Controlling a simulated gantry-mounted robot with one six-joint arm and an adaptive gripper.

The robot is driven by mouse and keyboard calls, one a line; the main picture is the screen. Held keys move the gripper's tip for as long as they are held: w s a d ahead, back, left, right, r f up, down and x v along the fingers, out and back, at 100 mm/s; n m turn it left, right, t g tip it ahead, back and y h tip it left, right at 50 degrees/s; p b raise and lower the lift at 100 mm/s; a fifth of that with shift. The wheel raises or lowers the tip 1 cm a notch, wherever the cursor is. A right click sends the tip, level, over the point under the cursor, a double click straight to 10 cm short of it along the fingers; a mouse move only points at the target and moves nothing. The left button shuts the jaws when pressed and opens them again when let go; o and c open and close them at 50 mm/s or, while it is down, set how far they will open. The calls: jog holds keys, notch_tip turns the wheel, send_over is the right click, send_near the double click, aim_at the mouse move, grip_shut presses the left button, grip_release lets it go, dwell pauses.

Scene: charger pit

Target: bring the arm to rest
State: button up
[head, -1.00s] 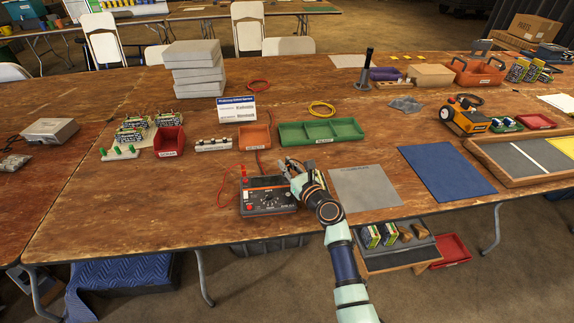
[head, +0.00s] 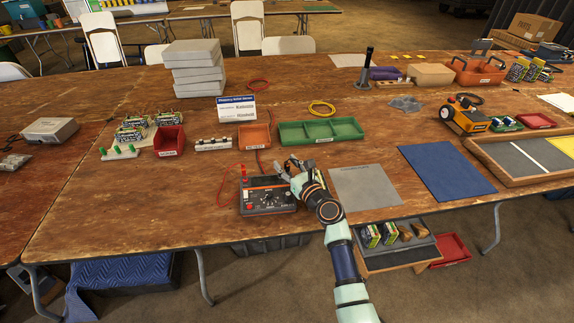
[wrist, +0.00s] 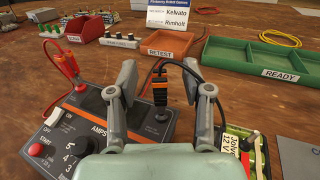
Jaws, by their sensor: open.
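My gripper (head: 288,167) is at the right end of the charger box on the near part of the table. In the wrist view my gripper (wrist: 165,85) has its two fingers apart. A green and black battery (wrist: 232,140) labelled 12 V lies just right of my gripper, partly hidden.
An orange RETEST bin (head: 254,137) and a green READY tray (head: 320,133) stand behind. A red lead (wrist: 66,62) rises at the box's left. A grey mat (head: 365,188) and a blue mat (head: 447,173) lie clear to the right.

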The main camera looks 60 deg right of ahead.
jog(key=shift+r, duration=0.1)
notch_tip(320, 180, up, 8)
jog(key=p, duration=0.8)
jog(key=shift+f, duration=0.35)
